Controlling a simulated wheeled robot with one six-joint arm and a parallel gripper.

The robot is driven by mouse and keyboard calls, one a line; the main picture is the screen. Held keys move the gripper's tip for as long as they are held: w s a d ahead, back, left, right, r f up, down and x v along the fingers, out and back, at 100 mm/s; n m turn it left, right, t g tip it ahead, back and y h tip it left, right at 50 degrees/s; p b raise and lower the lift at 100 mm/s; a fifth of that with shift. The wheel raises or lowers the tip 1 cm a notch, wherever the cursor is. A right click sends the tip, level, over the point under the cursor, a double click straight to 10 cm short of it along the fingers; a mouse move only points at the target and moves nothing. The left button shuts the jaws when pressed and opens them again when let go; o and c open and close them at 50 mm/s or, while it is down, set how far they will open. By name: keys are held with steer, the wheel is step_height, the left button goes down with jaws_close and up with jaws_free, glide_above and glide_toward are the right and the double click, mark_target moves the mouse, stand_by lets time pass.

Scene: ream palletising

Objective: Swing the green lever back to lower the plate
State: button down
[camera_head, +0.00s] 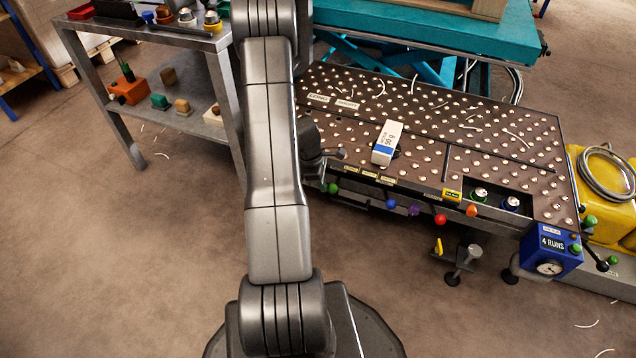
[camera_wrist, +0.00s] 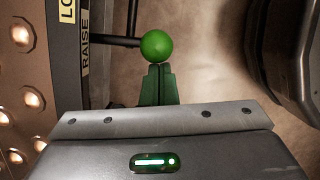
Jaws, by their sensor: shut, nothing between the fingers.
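The green lever's ball knob (camera_wrist: 156,45) is in the upper middle of the wrist view. Its dark rod runs left to the table's edge, beside a "RAISE" label (camera_wrist: 86,52) and a partly cut-off yellow label. My gripper (camera_wrist: 157,70) has its green fingers shut and empty, with the tips right at the knob's near side; I cannot tell whether they touch. In the head view the green knob (camera_head: 334,188) sits at the front left edge of the ball table (camera_head: 480,150), just right of my arm. My fingers are not clear there. I cannot make out the plate's height.
A white and blue ream (camera_head: 387,143) lies on the ball table. Blue (camera_head: 391,204), purple (camera_head: 414,209), red (camera_head: 440,219) and orange (camera_head: 471,210) knobs line the front edge. A blue "4 RUNS" box (camera_head: 551,249) stands at the right corner.

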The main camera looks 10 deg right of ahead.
mark_target(335, 190)
steer(key=s+d+n, duration=0.1)
steer(key=d+n, duration=0.1)
steer(key=n, duration=0.1)
steer(key=shift+s+t, duration=0.4)
steer(key=shift+s+d, duration=0.3)
steer(key=shift+d, duration=0.25)
steer(key=p+v, duration=0.7)
steer(key=v, duration=0.3)
steer(key=shift+s+a+f, duration=0.1)
steer(key=shift+a, duration=0.05)
